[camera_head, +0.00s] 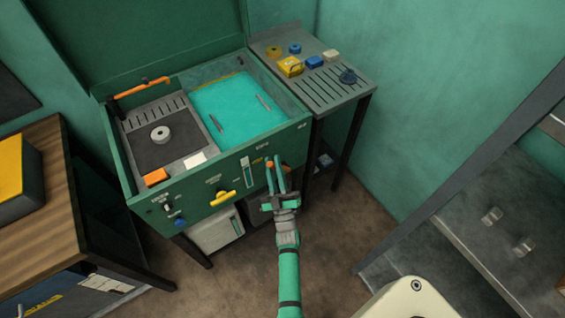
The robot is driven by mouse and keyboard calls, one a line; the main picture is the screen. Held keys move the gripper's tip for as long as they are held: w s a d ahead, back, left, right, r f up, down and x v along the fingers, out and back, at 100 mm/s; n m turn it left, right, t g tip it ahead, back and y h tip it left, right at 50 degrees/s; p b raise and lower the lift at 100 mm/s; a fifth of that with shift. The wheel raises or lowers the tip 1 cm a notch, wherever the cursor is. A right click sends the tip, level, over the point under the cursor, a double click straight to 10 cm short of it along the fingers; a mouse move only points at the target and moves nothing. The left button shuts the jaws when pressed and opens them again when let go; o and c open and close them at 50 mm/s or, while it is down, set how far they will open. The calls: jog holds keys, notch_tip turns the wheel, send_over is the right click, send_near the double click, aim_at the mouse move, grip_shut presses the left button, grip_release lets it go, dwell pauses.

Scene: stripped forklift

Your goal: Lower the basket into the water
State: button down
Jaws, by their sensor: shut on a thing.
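The bright turquoise water (238,113) fills the right-hand basin of a green washing cabinet (146,200). Two thin grey bars show at the water's surface, one near the left side and one near the right. I cannot make out a basket clearly; the bars may be part of it. My gripper (275,165) is at the cabinet's front panel, below the basin's right front corner. Its two fingers point up at the panel and are shut on a small orange control (270,163), mostly hidden between the fingertips.
A yellow handle (223,198) sticks out of the panel. A slatted side table (330,88) with small parts stands right. A wooden bench (38,195) stands left.

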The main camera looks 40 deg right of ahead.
jog(key=shift+a+f, duration=0.15)
jog(key=shift+f, duration=0.05)
jog(key=c, duration=1.9)
grip_release()
jog(key=shift+o, duration=1.3)
jog(key=v, duration=1)
jog(key=shift+s+f, duration=0.15)
jog(key=shift+s, duration=0.15)
jog(key=shift+a, duration=0.1)
